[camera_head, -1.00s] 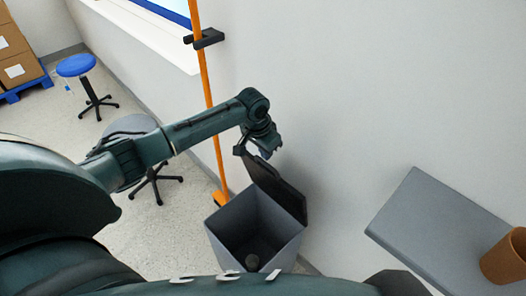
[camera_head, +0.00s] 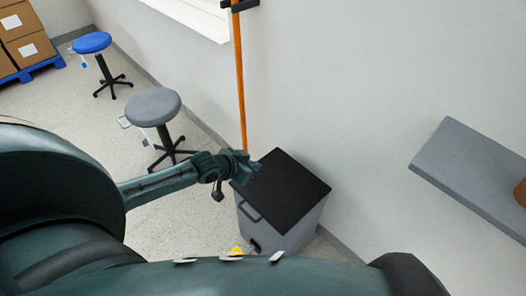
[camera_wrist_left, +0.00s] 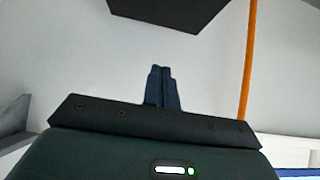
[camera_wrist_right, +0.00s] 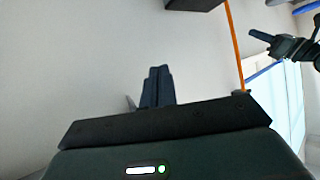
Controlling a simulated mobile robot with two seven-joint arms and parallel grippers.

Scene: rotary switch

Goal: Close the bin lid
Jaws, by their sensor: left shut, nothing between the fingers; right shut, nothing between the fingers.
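The grey bin (camera_head: 285,225) stands against the wall in the head view. Its black lid (camera_head: 285,190) lies flat over the top, and no opening shows. My left gripper (camera_head: 257,166) is shut and empty at the lid's back left edge; whether it touches the lid is unclear. Its closed fingers (camera_wrist_left: 161,70) show in the left wrist view, with a dark flat panel at the top that may be the lid. My right gripper (camera_wrist_right: 157,71) is shut and empty in the right wrist view. It is hidden in the head view.
An orange pole (camera_head: 240,80) stands by the wall behind the bin. A grey stool (camera_head: 153,107) and a blue stool (camera_head: 92,42) are to the left. A grey shelf (camera_head: 470,175) juts out at the right with a brown container (camera_head: 521,192) on it.

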